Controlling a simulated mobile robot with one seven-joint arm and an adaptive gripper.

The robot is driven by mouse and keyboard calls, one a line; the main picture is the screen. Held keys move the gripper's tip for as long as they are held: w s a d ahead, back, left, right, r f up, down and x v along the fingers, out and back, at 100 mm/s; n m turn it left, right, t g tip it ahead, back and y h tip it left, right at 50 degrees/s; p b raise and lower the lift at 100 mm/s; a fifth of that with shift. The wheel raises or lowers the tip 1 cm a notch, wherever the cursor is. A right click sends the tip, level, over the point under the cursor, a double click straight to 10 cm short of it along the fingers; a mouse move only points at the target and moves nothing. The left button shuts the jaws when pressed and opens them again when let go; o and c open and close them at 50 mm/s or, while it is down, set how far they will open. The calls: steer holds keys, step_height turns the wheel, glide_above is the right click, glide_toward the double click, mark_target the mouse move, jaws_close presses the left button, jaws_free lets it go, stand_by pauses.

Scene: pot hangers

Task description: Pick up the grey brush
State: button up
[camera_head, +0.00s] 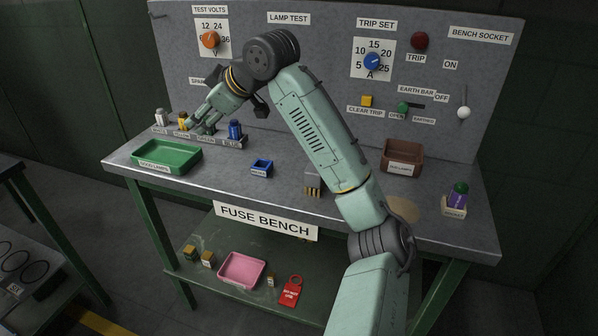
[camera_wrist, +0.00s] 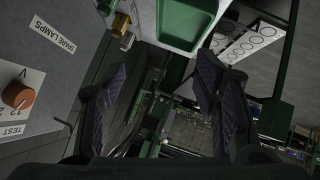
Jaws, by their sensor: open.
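What looks like the grey brush (camera_head: 312,182), a small grey block with brass-coloured bristles at its lower end, stands on the bench top right of centre, close to the left of my arm's long link. I cannot make it out in the wrist view. My gripper (camera_wrist: 163,65) is open; its two dark, ridged fingers are wide apart with nothing between them. In the head view my arm reaches over the back left of the bench, well left of and above the brush. My wrist and arm hide part of the gripper there.
The bench top (camera_head: 275,205) is mostly clear around the brush. A brown bin (camera_head: 402,157) and a labelled holder (camera_head: 455,204) are right. The upright panel (camera_head: 300,85) bounds the back.

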mark_target(318, 173)
steer(key=shift+o, duration=1.3)
steer(key=d+f+m+g+h, duration=0.1)
steer(key=d+f+g+h, duration=0.1)
steer(key=d, duration=1.5)
steer(key=shift+w+d+m+h, duration=0.15)
steer(key=shift+d+m+h, duration=0.2)
steer(key=shift+h, duration=0.35)
steer(key=o, duration=0.4)
steer(key=s+d, duration=0.1)
steer(key=d, duration=0.2)
steer(key=s+d+g, duration=0.1)
steer(key=d, duration=0.2)
steer(key=s+d+g+h, duration=0.1)
steer(key=d, duration=0.2)
steer(key=shift+d+m, duration=0.15)
steer(key=shift+m, duration=0.1)
steer(key=shift+o, duration=0.7)
steer(key=shift+s+f, duration=0.15)
steer(key=shift+f, duration=0.1)
steer(key=shift+o, duration=0.8)
steer(key=x, duration=0.4)
steer(key=shift+f, duration=0.3)
steer(key=shift+d+p+x, duration=0.25)
steer(key=shift+p+x, duration=0.05)
steer(key=shift+x, duration=1.1)
steer(key=shift+d+p+x, duration=0.2)
steer(key=shift+p+x, duration=0.1)
steer(key=shift+x, duration=1.05)
